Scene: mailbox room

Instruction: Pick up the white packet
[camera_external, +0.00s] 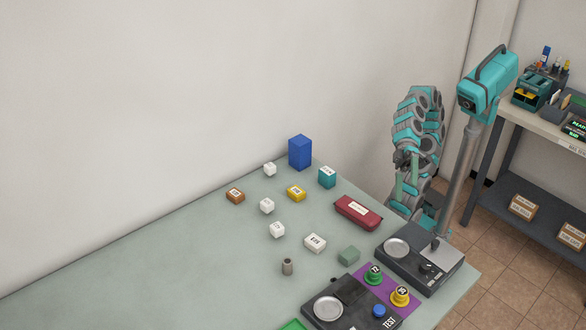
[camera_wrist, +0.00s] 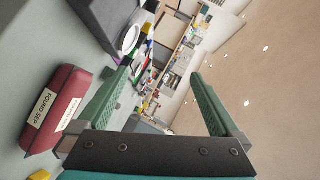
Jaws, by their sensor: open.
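A flat white block with dark print, which looks like the white packet (camera_external: 315,242), lies on the green-grey table in the external view. Several small white cubes, such as one (camera_external: 277,230), lie to its left and behind it. My gripper (camera_external: 405,180) is beyond the table's right edge, up and to the right of the packet and well apart from it. In the wrist view my gripper (camera_wrist: 160,75) shows two green fingers spread apart with nothing between them. I cannot make out the white packet in the wrist view.
A dark red box (camera_external: 358,212) lies between the packet and my arm; it also shows in the wrist view (camera_wrist: 55,108). A green-grey block (camera_external: 348,255) and a grey scale (camera_external: 420,258) are right of the packet. The table's left part is clear.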

